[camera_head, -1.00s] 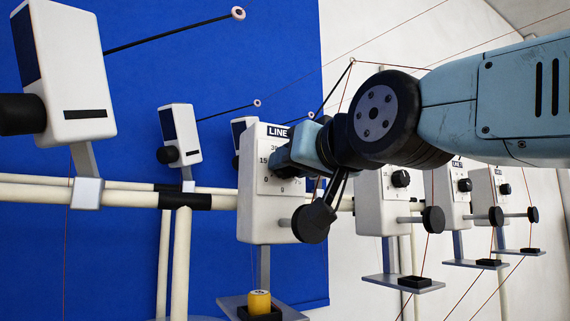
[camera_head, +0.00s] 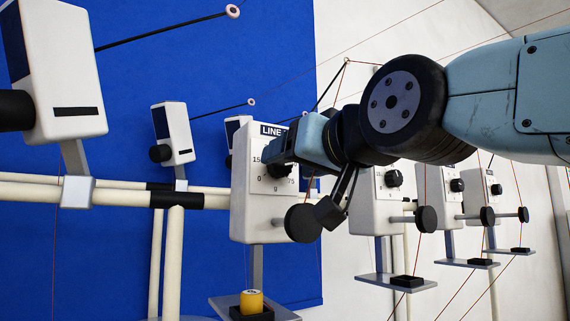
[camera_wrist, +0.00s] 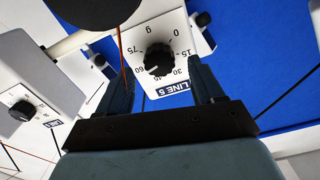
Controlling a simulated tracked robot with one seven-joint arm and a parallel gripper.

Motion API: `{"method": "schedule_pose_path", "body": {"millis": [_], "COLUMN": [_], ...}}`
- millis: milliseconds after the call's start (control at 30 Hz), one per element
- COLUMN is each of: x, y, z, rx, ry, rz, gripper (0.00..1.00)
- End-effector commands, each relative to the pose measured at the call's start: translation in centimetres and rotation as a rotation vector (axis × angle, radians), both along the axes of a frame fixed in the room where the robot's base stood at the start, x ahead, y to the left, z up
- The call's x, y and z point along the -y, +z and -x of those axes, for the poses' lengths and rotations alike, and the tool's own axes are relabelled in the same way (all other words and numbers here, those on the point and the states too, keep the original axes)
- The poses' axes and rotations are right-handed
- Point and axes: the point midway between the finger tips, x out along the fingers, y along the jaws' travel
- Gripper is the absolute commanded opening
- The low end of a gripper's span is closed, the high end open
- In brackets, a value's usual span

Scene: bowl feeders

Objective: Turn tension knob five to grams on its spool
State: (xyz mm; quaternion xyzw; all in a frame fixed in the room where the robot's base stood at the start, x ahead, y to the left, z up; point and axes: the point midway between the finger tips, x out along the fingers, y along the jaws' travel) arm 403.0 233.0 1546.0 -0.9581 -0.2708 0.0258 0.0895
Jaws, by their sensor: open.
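The LINE 5 tension box (camera_head: 243,213) stands in the middle of the head view. Its black knob (camera_wrist: 158,58) sits on a dial marked 0 to 75 with a "g"; it also shows partly in the head view (camera_head: 277,171). The knob's white mark seems to point near 60. My gripper (camera_wrist: 163,88) is open, its fingers apart below the knob in the wrist view, holding nothing. In the head view my gripper (camera_head: 287,153) partly covers the dial. A yellow spool (camera_head: 252,303) stands on the tray below; its top marking is too small to read.
A black round wheel (camera_head: 303,223) juts from the box beside my gripper. More tension boxes (camera_head: 377,212) stand to the right. Pale rails (camera_head: 115,198) run to the left, with white units (camera_head: 170,135) above them. Thin red threads pass between the boxes.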

Motion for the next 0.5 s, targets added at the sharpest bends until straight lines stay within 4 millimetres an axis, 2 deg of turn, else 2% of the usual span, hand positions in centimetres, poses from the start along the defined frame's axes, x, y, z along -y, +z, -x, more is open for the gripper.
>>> {"method": "schedule_pose_path", "body": {"millis": [100, 500], "x": [1.1, 4.6], "y": [0.1, 0.0], "z": [1.9, 7.6], "rx": [0.003, 0.002], "ry": [0.000, 0.000], "rz": [-0.002, -0.001], "gripper": [0.67, 0.67]}}
